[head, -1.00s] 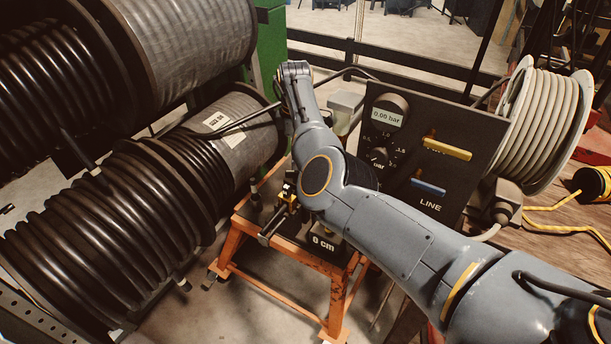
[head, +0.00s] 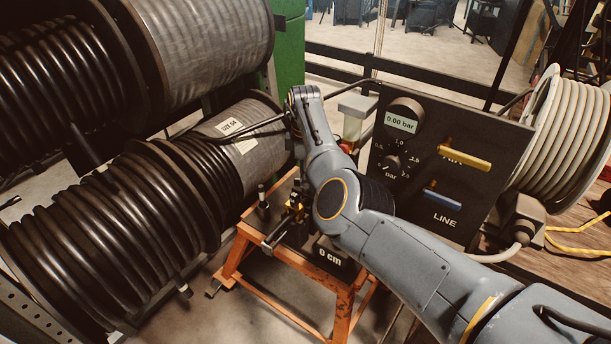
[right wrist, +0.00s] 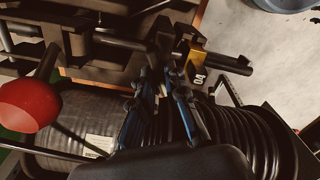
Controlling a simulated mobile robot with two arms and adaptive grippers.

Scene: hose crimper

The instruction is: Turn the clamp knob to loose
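The small clamp device (head: 296,203), dark with brass-coloured parts, stands on the orange stand (head: 232,262). A small black upright post with a knob-like top (head: 263,197) is at its left; I cannot tell whether this is the clamp knob. In the right wrist view a brass-coloured block (right wrist: 194,62) sits on a dark bar (right wrist: 226,64), beside a white "04" mark. My left gripper is not in view.
Large black hose reels (head: 100,235) crowd the left. A control panel (head: 465,205) with a gauge reading 0.00 bar and yellow and blue levers stands right. A "0 cm" display (head: 329,257) is on the stand. A red ball handle (right wrist: 28,104) shows in the right wrist view.

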